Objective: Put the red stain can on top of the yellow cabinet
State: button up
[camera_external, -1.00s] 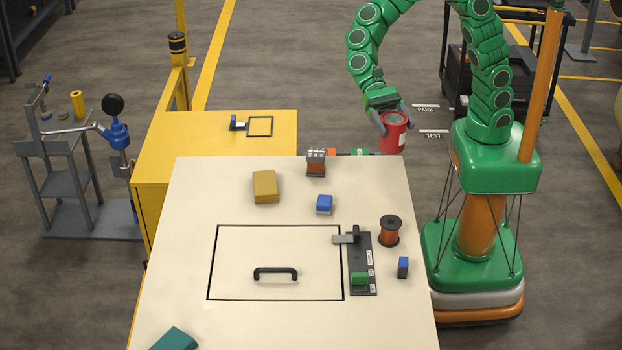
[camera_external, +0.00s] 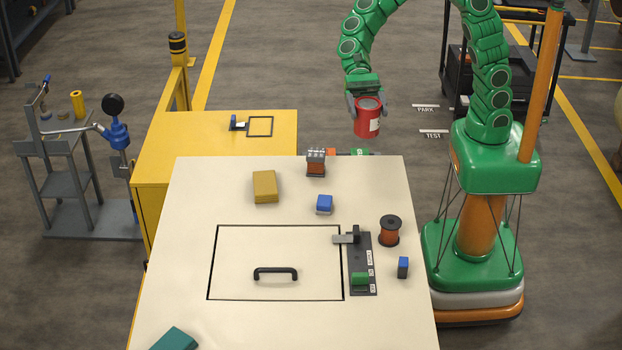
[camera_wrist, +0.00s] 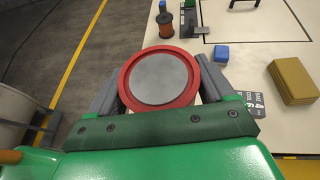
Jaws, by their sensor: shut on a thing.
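The red stain can (camera_external: 368,118) has a grey lid and hangs upright in the air beyond the far right edge of the white table. My gripper (camera_external: 366,103) is shut on it, with a finger on either side. In the wrist view the can (camera_wrist: 160,78) fills the middle, lid toward the camera, between the grey fingers of my gripper (camera_wrist: 158,95). The yellow cabinet (camera_external: 190,135) stands at the table's far left.
The white table (camera_external: 190,230) holds a yellow block (camera_external: 265,187), a transformer-like part (camera_external: 316,163), a blue block (camera_external: 324,203), a copper spool (camera_external: 389,231) and a handled hatch. A yellow post (camera_external: 180,70) rises behind the cabinet. Most of the cabinet top is clear.

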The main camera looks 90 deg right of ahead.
jog(key=w+d+f+m+t+h, duration=0.1)
jog(key=w+d+f+m+t, duration=0.35)
jog(key=w+d, duration=0.7)
jog(key=w+d+f+m+t+h, duration=0.1)
jog(key=w+d+f+m+t, duration=0.35)
jog(key=w+d, duration=0.7)
jog(key=shift+t, duration=0.3)
jog(key=shift+w+a+f, duration=0.6)
jog(key=shift+w+f, duration=1.6)
jog(key=shift+w, duration=0.5)
jog(key=shift+w+a+f, duration=0.65)
jog(key=shift+w+f, duration=1.6)
jog(key=shift+w, duration=0.45)
jog(key=shift+w+a+f, duration=0.6)
jog(key=shift+w+f, duration=1.6)
jog(key=shift+w, duration=0.5)
jog(key=shift+f, duration=0.15)
jog(key=o, duration=1.2)
